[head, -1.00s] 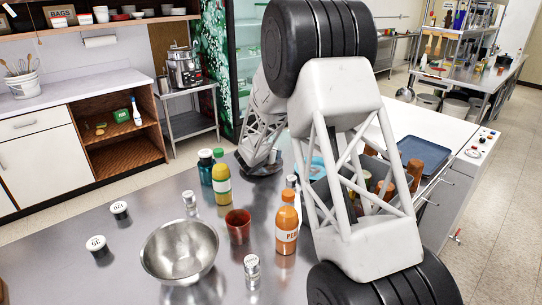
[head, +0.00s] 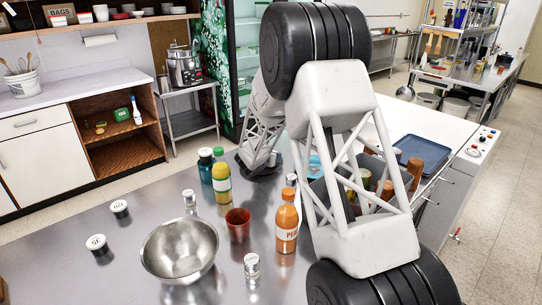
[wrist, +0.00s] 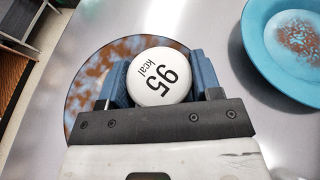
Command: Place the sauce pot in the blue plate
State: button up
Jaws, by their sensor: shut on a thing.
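In the wrist view, my gripper (wrist: 158,78) is shut on a small pot with a round white lid (wrist: 160,76) marked "95 kcal", taken as the sauce pot. Its sides and base are hidden under the lid. A round, thin-rimmed disc with a mottled brown and grey face (wrist: 84,88) lies beneath it; whether they touch is unclear. The blue plate (wrist: 256,52), with a speckled brown centre, is to the right of my gripper and apart from it. In the head view, my arm hides the gripper and the held pot; a bit of light blue (head: 314,166) shows beside the arm.
On the steel counter stand a metal bowl (head: 179,250), a red cup (head: 238,224), an orange bottle (head: 287,222), a yellow-green bottle (head: 221,182) and other white-lidded pots (head: 97,244). A dark blue tray (head: 423,153) lies behind my arm on the right.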

jog(key=o, duration=0.9)
jog(key=shift+o, duration=0.2)
jog(key=shift+r, duration=0.5)
jog(key=shift+v, duration=0.95)
jog(key=v, duration=0.3)
jog(key=shift+s+r, duration=0.1)
jog(key=shift+r, duration=0.35)
notch_tip(320, 180, up, 6)
jog(key=shift+r, duration=0.15)
